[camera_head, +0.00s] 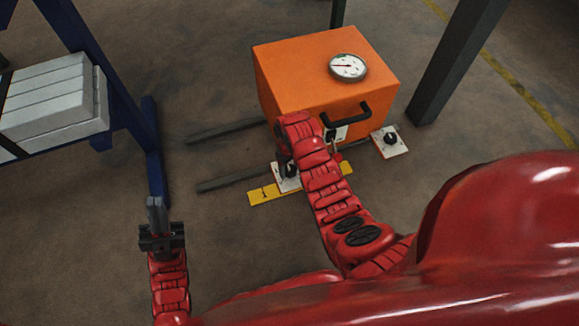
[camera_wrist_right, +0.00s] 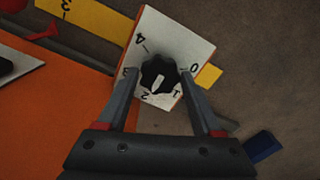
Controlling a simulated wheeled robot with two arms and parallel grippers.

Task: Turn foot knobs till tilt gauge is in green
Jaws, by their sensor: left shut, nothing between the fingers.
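An orange box (camera_head: 290,72) carries a round white tilt gauge (camera_head: 347,67) on top; its needle points left, and the colour zones are too small to tell. A front foot plate (camera_head: 288,184) with a black knob is partly behind my right arm; another knob plate (camera_head: 391,142) is at the right. In the right wrist view, the black knob (camera_wrist_right: 158,73) sits on a numbered white plate (camera_wrist_right: 170,35). My right gripper (camera_wrist_right: 161,74) has a finger on each side of it, with slight gaps. My left gripper (camera_head: 157,214) is shut and empty, away from the box.
A yellow numbered strip (camera_head: 265,195) lies on the floor under the front foot. A black handle (camera_head: 347,114) juts from the box front. A blue frame (camera_head: 154,150) with white blocks (camera_head: 50,100) stands left. A dark post (camera_head: 455,65) stands right.

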